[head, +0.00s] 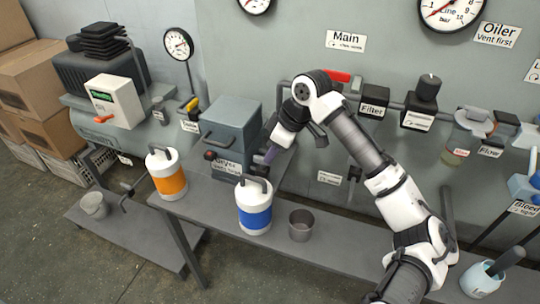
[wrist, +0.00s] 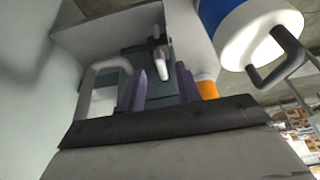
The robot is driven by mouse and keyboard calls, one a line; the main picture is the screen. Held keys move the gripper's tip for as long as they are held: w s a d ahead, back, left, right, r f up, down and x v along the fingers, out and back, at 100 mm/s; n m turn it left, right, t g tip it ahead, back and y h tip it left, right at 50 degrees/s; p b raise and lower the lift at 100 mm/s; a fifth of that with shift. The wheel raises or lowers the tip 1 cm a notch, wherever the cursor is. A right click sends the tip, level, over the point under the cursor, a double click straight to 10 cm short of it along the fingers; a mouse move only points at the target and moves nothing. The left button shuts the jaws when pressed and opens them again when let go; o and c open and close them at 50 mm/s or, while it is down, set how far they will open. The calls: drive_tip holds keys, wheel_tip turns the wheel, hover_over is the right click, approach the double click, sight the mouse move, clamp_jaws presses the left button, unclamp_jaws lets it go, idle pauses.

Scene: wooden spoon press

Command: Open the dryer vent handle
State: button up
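The dryer is a teal-grey box (head: 232,128) on the bench, with a label on its lower front. It also shows behind the fingers in the wrist view (wrist: 134,58). A small lever with a dark pivot and pale grip (wrist: 162,62) shows there, probably the vent handle. My gripper (head: 268,153) is at the right side of the dryer, above the blue-banded bottle. In the wrist view, the purple fingers (wrist: 160,92) stand apart, and the lever's pale end appears between their tips. I cannot tell whether they touch it. The lever is not clear in the head view.
A blue-banded bottle (head: 254,207) and a grey cup (head: 301,225) stand just in front of my gripper. An orange-banded bottle (head: 166,174) stands to the left. The filter (head: 373,105) and pipes run along the wall behind my arm.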

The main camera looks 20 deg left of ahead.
drive_tip(key=v, duration=1)
drive_tip(key=shift+d+r+b, duration=0.2)
drive_tip(key=shift+r+b, duration=0.15)
drive_tip(key=shift+s, duration=0.1)
